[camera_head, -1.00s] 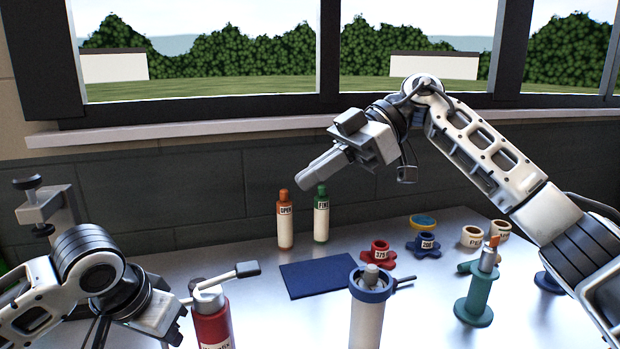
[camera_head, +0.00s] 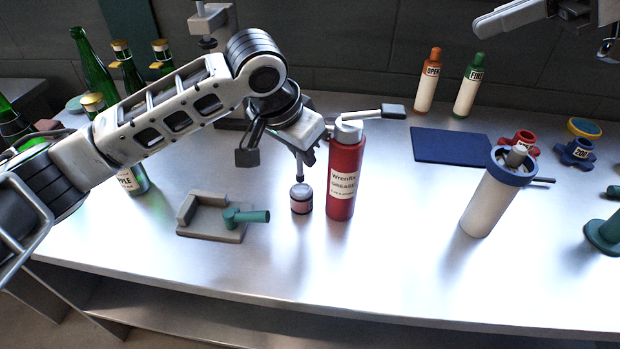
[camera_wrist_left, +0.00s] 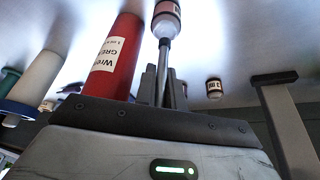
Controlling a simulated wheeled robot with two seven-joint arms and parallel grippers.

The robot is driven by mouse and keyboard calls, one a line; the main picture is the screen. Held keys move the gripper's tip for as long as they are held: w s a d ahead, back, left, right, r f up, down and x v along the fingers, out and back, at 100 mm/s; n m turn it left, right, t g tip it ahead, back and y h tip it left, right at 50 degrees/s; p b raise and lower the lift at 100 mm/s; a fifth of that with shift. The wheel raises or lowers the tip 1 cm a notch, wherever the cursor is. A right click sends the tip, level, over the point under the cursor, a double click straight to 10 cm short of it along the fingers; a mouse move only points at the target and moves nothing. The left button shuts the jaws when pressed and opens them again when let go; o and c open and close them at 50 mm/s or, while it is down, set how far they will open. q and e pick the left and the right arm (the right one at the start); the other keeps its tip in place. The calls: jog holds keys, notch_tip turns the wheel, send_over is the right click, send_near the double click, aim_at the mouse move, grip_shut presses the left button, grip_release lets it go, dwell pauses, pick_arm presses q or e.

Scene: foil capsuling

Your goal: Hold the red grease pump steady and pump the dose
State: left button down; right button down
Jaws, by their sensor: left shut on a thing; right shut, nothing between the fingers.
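The red grease pump (camera_head: 345,185) stands upright on the table, with a grey head and a lever (camera_head: 370,113) pointing right to a dark grip. It also shows in the left wrist view (camera_wrist_left: 116,58). My left gripper (camera_head: 300,154) is just left of the pump, not around it. It is shut on a thin grey rod (camera_wrist_left: 165,58) that runs down to a small pink-labelled jar (camera_head: 301,198). I cannot tell whether the jar is lifted or on the table. My right gripper (camera_head: 500,20) is shut and empty at the top right, far from the pump.
A grey stand with a green handle (camera_head: 246,216) lies left of the jar. Green bottles (camera_head: 95,60) stand behind my left arm. Right of the pump are a blue mat (camera_head: 450,146), a white cylinder with blue collar (camera_head: 488,205), and orange (camera_head: 428,85) and green-capped (camera_head: 468,88) bottles.

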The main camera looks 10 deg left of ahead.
pick_arm(q)
jog(key=c, duration=1.4)
grip_release()
jog(key=shift+r, duration=0.1)
jog(key=v, duration=1.2)
